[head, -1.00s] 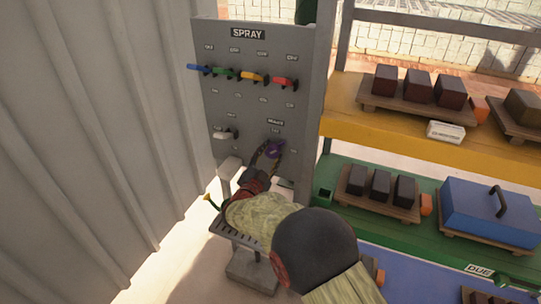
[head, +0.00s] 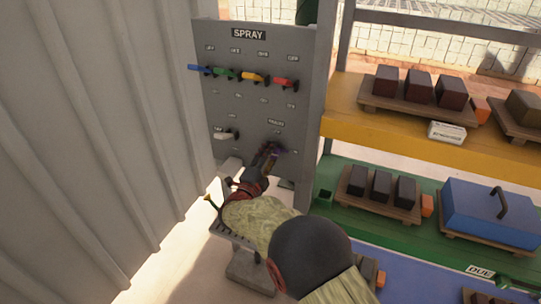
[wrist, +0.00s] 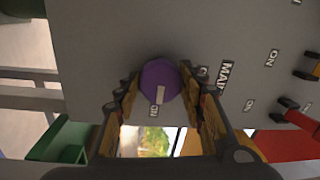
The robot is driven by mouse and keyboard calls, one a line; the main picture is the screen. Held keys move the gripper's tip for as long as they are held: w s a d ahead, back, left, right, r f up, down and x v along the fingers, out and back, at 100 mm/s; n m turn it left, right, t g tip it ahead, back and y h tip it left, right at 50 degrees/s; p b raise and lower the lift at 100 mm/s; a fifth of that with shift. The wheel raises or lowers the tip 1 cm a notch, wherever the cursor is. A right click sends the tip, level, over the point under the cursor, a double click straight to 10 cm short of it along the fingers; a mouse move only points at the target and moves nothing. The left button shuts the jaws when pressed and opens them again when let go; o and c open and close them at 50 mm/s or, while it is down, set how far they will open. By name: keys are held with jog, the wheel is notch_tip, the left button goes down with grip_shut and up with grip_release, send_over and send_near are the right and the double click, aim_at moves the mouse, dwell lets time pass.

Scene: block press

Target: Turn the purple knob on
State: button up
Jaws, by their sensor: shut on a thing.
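The purple knob (wrist: 158,78) is on the grey panel (wrist: 95,50), in the middle of the wrist view. My gripper (wrist: 162,92) has one finger on each side of it and is shut on it. The pale mark on the knob points down in the wrist view, toward an ON label (wrist: 153,110). In the head view the knob (head: 278,149) is mostly hidden behind my gripper (head: 270,153), low on the panel under a small label.
Blue (head: 198,68), green (head: 225,74), yellow (head: 254,77) and red (head: 286,82) handles sit higher on the panel, and a white one (head: 224,135) at lower left. A corrugated wall (head: 95,130) is at left. Shelves with dark blocks (head: 450,91) stand at right.

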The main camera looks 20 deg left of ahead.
jog(key=shift+f, duration=0.1)
dwell(0.4)
jog(key=o, duration=1.2)
jog(key=s, duration=0.8)
jog(key=s+a, duration=0.1)
jog(key=s, duration=0.3)
jog(key=shift+f, duration=0.4)
